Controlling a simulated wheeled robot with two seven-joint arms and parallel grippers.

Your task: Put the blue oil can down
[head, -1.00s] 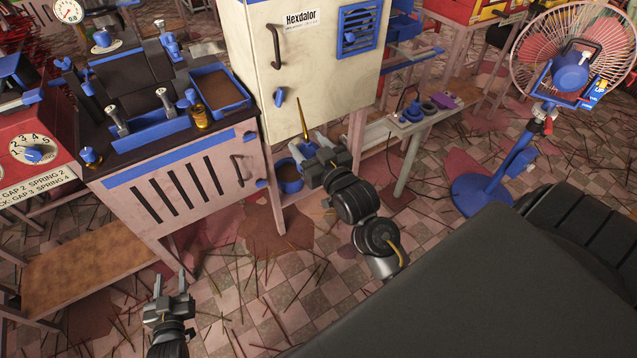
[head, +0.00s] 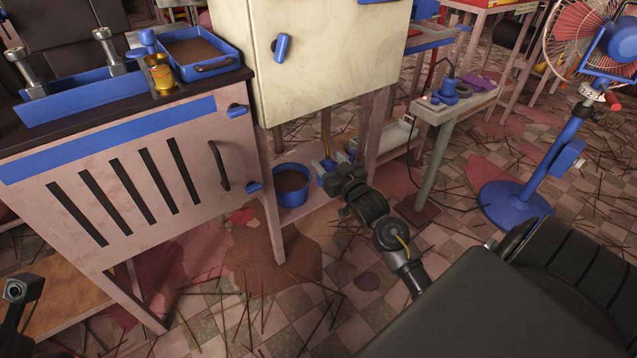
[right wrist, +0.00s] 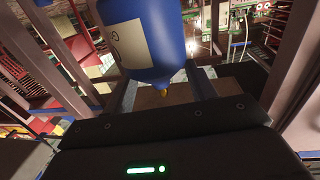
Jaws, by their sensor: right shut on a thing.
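My right gripper (head: 331,164) is shut on the blue oil can (head: 321,181) under the cream cabinet, at the lower shelf (head: 312,212). In the head view the gripper hides most of the can, and its thin brass spout points up. In the right wrist view the can (right wrist: 160,45) shows large and blue with a pale label, between the fingers. I cannot tell whether its base touches the shelf. My left gripper (head: 22,292) is only partly in view at the lower left edge, away from the can; its jaw opening is unclear.
A blue pot (head: 291,186) with brown contents stands on the shelf left of the can. The cabinet (head: 325,60) overhangs the shelf, with legs around it. A grey side table (head: 440,112) and a blue fan stand (head: 515,203) are at the right. Incense sticks litter the floor.

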